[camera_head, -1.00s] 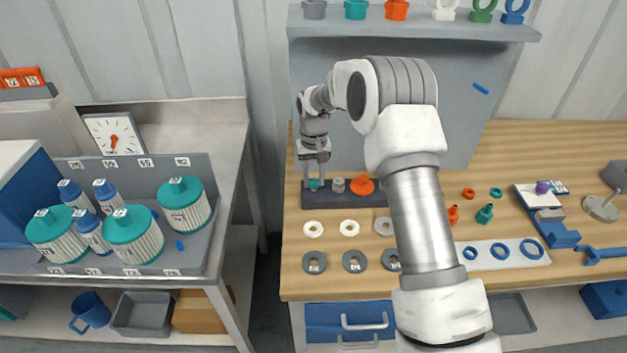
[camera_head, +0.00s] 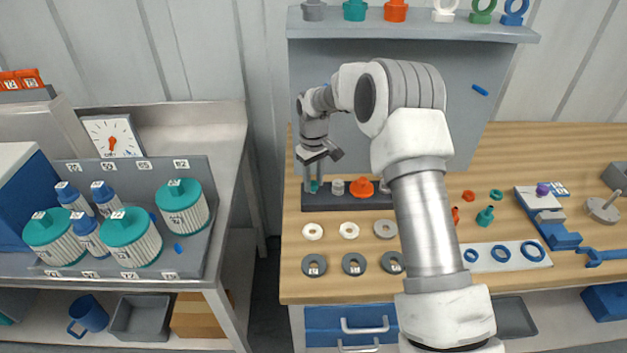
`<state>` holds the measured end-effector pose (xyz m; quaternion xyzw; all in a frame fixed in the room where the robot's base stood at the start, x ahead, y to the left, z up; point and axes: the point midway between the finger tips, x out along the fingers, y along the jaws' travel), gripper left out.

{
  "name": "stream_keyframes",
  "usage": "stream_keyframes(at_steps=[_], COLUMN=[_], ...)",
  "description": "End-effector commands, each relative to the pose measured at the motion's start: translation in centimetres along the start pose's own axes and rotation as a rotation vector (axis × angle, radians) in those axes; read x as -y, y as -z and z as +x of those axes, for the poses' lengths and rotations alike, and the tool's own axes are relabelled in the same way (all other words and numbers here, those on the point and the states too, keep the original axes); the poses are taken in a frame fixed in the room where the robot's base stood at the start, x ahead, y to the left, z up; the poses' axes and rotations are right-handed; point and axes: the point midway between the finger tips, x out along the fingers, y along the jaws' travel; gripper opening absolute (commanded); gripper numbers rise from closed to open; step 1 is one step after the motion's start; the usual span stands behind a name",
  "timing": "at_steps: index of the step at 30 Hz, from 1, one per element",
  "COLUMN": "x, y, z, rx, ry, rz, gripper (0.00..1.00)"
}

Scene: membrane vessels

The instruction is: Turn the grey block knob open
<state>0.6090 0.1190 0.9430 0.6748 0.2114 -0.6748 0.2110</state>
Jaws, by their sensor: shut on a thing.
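A long dark grey block (camera_head: 345,203) lies at the back left of the wooden bench. It carries a teal knob (camera_head: 314,187), a small light grey piece (camera_head: 337,187) and an orange knob (camera_head: 362,188) in a row. The light grey piece and the orange knob stand free to the right. The knob's exact angle is too small to read.
Pale rings (camera_head: 349,230) and dark rings (camera_head: 354,264) lie in front of the block. A grey panel with a shelf (camera_head: 420,27) of coloured fittings stands behind. My arm covers the bench middle. A side table with teal-lidded vessels (camera_head: 130,240) stands left.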

Motion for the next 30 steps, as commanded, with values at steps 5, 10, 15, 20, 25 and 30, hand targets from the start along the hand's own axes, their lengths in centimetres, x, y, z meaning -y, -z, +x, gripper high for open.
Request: stream_keyframes(at_steps=[5,10,15,20,25,30], x=[0.1,0.0,0.0,0.0,0.0,-0.1], y=[0.0,0.0,0.0,0.0,0.0,0.1], z=[0.0,0.0,0.0,0.0,-0.5,-3.1], rx=[0.001,0.001,0.000,0.000,-0.001,-0.003], ry=[0.000,0.000,0.000,0.000,-0.001,-0.003], rz=[-0.003,-0.003,-0.002,-0.001,-0.001,-0.001], gripper=[0.00,0.44,0.67,0.67,0.67,0.67])
